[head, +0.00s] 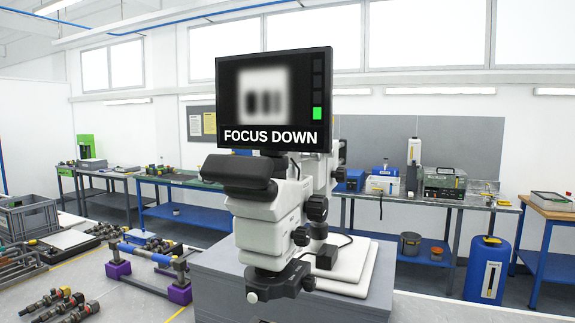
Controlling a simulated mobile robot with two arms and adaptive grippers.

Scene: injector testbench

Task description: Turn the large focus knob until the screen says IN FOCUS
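The screen (273,90) sits on top of the white microscope (266,222) in the middle of the head view. It reads FOCUS DOWN under a blurred grey picture with dark bars. A column at its right edge has one green block low down. Black knobs are on the microscope's right side: an upper one (317,208) that looks the largest, and a lower one (300,236). I cannot tell for certain which is the large focus knob. Neither of my grippers is in view, and nothing is seen touching the knobs.
The microscope stands on a grey block (225,293) on the front table. To the left are a rail frame with purple feet (179,292), several injectors (52,304) and a grey crate (30,217). Benches with equipment line the back wall. A blue container (487,268) stands on the right.

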